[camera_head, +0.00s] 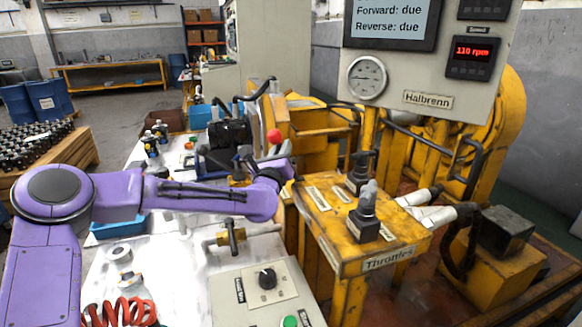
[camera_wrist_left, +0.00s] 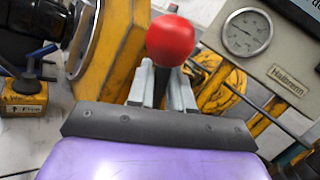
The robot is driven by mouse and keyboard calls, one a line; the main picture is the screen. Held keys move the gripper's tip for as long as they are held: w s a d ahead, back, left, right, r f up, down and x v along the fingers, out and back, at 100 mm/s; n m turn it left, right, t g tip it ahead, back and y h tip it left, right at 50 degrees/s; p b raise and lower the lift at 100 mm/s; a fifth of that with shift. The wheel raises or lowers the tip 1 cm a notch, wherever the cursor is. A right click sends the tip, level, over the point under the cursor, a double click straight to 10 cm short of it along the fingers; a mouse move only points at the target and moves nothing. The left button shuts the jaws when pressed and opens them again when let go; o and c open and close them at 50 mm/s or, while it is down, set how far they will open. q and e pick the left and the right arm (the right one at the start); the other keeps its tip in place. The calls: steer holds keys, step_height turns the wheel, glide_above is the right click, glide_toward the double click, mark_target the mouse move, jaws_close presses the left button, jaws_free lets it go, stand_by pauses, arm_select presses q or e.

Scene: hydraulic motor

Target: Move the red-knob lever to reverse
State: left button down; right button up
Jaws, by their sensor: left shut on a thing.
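The red knob (camera_head: 274,136) of the lever shows just above the end of my purple left arm in the head view. In the left wrist view the red knob (camera_wrist_left: 170,40) stands just beyond my left gripper (camera_wrist_left: 163,88). The gripper's grey fingers are shut on the lever's dark shaft, just below the knob. In the head view the fingers are hard to make out, and most of the lever is hidden. My right gripper is in neither view.
A yellow "Throttles" box (camera_head: 339,257) with two dark levers stands right of my wrist. Above it hangs a Halbrenn panel (camera_head: 460,105) with a gauge (camera_head: 367,78), "110 rpm", and "Forward: due" and "Reverse: due". A control box (camera_head: 230,296) and red coiled hose (camera_head: 120,312) lie in front.

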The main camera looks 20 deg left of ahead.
arm_select(q)
steer(key=shift+a+f, duration=0.1)
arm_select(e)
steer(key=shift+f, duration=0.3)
arm_select(q)
steer(key=c, duration=1.2)
jaws_free()
steer(key=shift+a, duration=0.1)
steer(key=shift+s, duration=0.15)
steer(key=b+v, duration=0.1)
steer(key=v, duration=0.9)
steer(key=shift+s+b, duration=0.2)
steer(key=shift+b, duration=0.1)
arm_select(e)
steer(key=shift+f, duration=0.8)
